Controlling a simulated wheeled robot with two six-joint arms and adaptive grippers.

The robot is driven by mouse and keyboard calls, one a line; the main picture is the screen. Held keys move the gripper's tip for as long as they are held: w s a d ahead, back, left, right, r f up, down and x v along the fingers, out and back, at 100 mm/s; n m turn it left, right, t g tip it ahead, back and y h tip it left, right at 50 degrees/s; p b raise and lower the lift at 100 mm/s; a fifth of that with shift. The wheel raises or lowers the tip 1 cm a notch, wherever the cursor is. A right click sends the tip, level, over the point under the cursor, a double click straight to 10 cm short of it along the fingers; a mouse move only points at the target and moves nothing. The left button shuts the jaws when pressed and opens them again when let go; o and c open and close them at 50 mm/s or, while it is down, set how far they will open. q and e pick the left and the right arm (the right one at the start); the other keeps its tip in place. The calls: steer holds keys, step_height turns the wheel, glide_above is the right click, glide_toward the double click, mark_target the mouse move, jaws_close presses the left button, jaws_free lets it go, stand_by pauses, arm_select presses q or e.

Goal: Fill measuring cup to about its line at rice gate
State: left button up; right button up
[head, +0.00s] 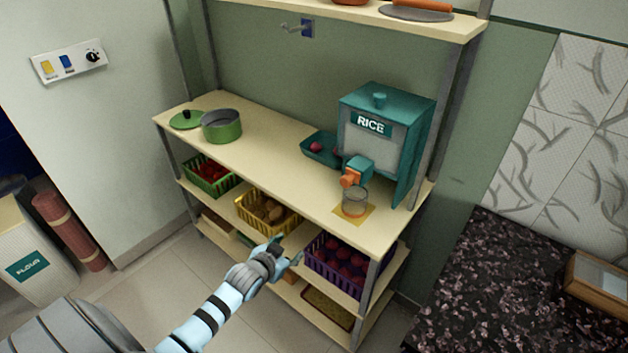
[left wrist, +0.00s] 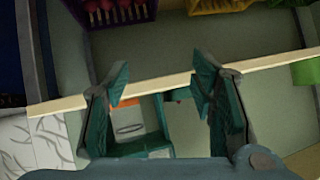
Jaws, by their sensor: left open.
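The clear measuring cup (head: 355,203) stands upright on an orange-yellow mat (head: 339,210) near the shelf's front edge. I see no rice in it, but its inside is small and hard to read. The teal rice dispenser (head: 412,140), labelled RICE, stands behind it, with an orange gate (head: 350,178) on its spout just above the cup. My left gripper (head: 287,250) is open and empty, in front of and below the shelf top, left of the cup and apart from it. In the left wrist view its two fingers (left wrist: 163,90) stand apart, with teal dispenser parts beyond. My right gripper is not in view.
A green pot (head: 222,126) and lid (head: 186,119) sit at the shelf's left. A teal tray (head: 318,150) is beside the dispenser. Green, yellow (head: 262,222) and purple (head: 330,272) crates fill the lower shelf. A dark counter (head: 500,285) is right. The shelf top's middle is clear.

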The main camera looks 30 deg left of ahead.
arm_select(q)
steer(key=w+d+r+m+t+h+p, duration=0.15)
steer(key=d+r, duration=0.25)
steer(key=r, duration=0.8)
steer(key=w+d+r+t+h+b, duration=0.15)
steer(key=d+r, duration=0.25)
steer(key=r, duration=0.7)
glide_toward(344, 183)
steer(key=shift+y, duration=0.3)
steer(key=b+x, duration=0.3)
steer(key=x, duration=0.1)
steer(key=b+x, duration=0.4)
steer(key=shift+w+d+f, duration=0.25)
steer(key=shift+f, duration=0.05)
steer(key=shift+w+b, duration=0.3)
steer(key=shift+w, duration=0.1)
steer(key=shift+r, duration=0.15)
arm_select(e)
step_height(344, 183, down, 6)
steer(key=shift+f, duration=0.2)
arm_select(q)
steer(key=shift+c, duration=0.6)
jaws_close()
